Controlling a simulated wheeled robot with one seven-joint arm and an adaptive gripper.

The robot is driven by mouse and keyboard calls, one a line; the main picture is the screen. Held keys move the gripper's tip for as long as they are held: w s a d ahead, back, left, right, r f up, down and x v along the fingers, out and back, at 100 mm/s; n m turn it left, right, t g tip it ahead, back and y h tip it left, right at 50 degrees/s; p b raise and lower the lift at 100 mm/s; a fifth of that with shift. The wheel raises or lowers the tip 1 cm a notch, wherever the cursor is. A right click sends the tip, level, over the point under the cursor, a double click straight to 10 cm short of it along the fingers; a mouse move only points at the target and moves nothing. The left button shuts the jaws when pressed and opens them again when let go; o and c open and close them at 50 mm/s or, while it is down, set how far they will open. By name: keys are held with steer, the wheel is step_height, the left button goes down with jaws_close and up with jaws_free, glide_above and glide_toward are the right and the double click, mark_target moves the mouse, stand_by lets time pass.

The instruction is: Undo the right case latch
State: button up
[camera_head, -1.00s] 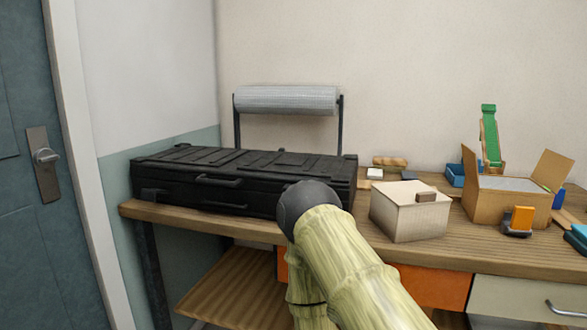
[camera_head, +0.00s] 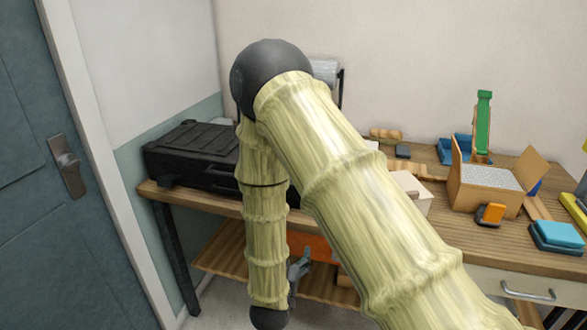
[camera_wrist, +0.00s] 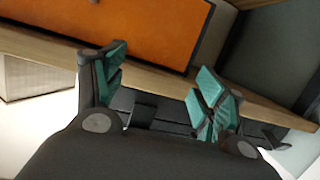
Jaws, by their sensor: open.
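The black case (camera_head: 190,145) lies closed on the bench at the left. My arm crosses in front of its right part and hides the right latch in the head view. My gripper (camera_head: 299,268) hangs low in front of the bench, below the case and partly hidden by my arm. In the wrist view my gripper (camera_wrist: 162,70) is open, with its teal finger pads apart and nothing between them.
A pale box (camera_head: 413,188) stands right of my arm. The door (camera_head: 35,180) is at the left.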

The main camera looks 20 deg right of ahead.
step_height(320, 180, up, 16)
steer(key=w+a+m+t+h+p, duration=0.2)
steer(key=h+p, duration=0.1)
steer(key=p, duration=0.3)
steer(key=p+x, duration=0.1)
steer(key=x, duration=0.4)
steer(key=p+x, duration=0.2)
steer(key=x, duration=0.4)
steer(key=shift+w+d+f, duration=0.1)
steer(key=shift+d+f, duration=0.05)
steer(key=shift+f, duration=0.1)
steer(key=c, duration=1.4)
steer(key=shift+f, duration=0.1)
steer(key=shift+c, duration=0.2)
